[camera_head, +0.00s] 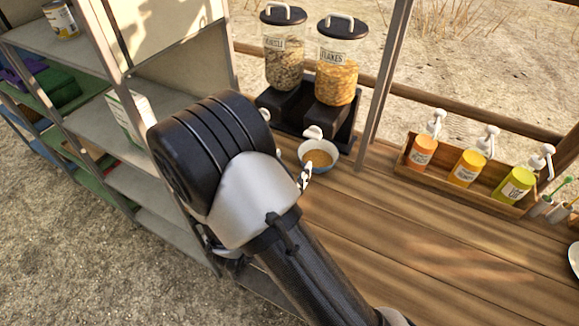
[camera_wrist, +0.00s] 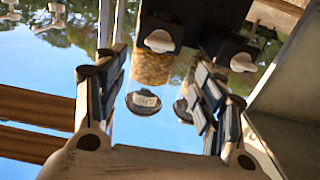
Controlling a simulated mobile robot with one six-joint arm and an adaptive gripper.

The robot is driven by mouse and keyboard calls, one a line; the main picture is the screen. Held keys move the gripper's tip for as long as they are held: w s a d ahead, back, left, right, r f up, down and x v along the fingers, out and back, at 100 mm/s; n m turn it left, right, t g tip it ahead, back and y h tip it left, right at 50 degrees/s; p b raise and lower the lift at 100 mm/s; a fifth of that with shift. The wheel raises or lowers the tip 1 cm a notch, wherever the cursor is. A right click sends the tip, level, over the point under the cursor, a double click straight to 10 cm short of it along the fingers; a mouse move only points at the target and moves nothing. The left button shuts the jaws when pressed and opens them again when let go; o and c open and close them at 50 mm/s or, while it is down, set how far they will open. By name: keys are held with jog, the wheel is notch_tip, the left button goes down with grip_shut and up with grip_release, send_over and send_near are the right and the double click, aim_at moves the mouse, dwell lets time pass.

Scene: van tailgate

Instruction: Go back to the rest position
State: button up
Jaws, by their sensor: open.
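My gripper (camera_wrist: 160,68) is open in the wrist view, its two dark fingers apart with nothing between them that I can see held. In the head view my arm hides most of it; a small piece shows beside a blue-rimmed bowl (camera_head: 321,155). The bowl holds brownish food and stands on the wooden counter (camera_head: 375,225) below the flakes dispenser (camera_head: 338,80). The gripper piece looks close to the bowl; I cannot tell whether they touch.
A second dispenser (camera_head: 284,65) stands left of the flakes one, and both show inverted in the wrist view. Shelves (camera_head: 75,90) stand left of my arm. A wooden box (camera_head: 450,180) of pump bottles is at right. The counter's middle is clear.

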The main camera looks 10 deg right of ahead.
jog(key=w+a+r+g+y, duration=0.2)
jog(key=w+a+r+y, duration=0.1)
jog(key=w+r+y, duration=0.3)
jog(key=s+a+r+n+g+y, duration=0.1)
jog(key=s+r+n+y, duration=0.2)
jog(key=s+r+y, duration=0.3)
jog(key=s+d+r+n+g, duration=0.1)
jog(key=s+d, duration=0.4)
jog(key=s, duration=0.8)
jog(key=s+d+n+g+h, duration=0.1)
jog(key=s+d+n+g, duration=0.2)
jog(key=s, duration=1)
jog(key=d+g, duration=0.3)
jog(key=shift+s+d+r, duration=0.15)
jog(key=shift+s+r, duration=0.1)
jog(key=shift+r, duration=0.15)
